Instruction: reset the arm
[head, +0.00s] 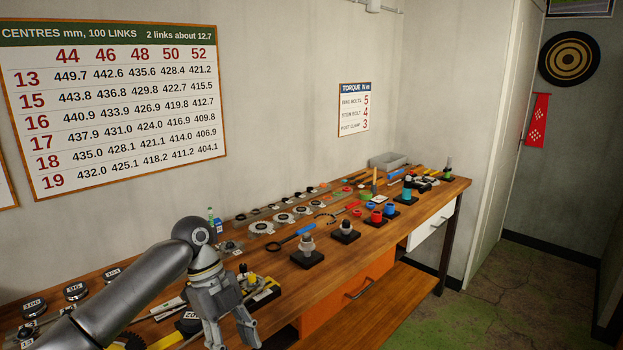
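My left arm comes in from the lower left, in front of the workbench (330,239). My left gripper (233,337) hangs fingers-down at the bench's front edge, near the lower middle of the view. Its two fingers stand apart, and I see nothing held between them. The gripper and forearm hide part of the bench and some tools behind them. My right gripper is not in view.
Black stands with metal parts (307,251), a blue-handled tool (291,239), red and blue cups (376,216) and a grey tray (388,161) crowd the bench. An orange drawer (345,299) and a white drawer (432,227) sit below. Green-grey floor (480,305) is clear at the right.

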